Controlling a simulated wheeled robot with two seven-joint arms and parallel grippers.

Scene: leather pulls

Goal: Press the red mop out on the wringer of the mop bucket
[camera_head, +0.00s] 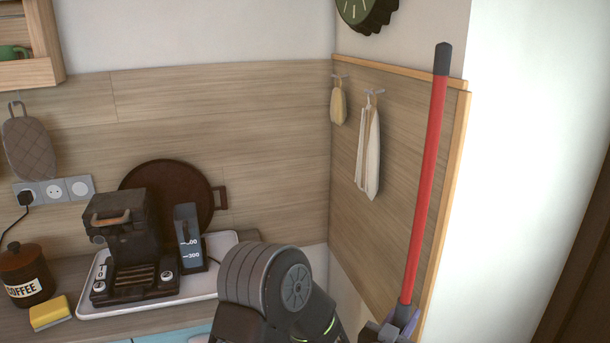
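The red mop (426,190) shows as a long red handle with a dark grey cap at its top end. It stands slightly tilted at the right, in front of the wood-panelled side wall. Its lower end runs out of the picture. A dark grey arm of mine comes up from the bottom edge near the middle. A grey piece that looks like a gripper (388,328) is at the handle's bottom, beside a small purple part. Its fingers are cut off, so I cannot see how they close. The mop head, the mop bucket and the wringer are not in view.
A coffee machine (130,245) stands on a white tray (90,302) on the counter, with a brown jar (25,275) and a yellow sponge (50,312) to its left. Cloths (368,150) hang on the side wall. The white wall (530,120) at right is bare.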

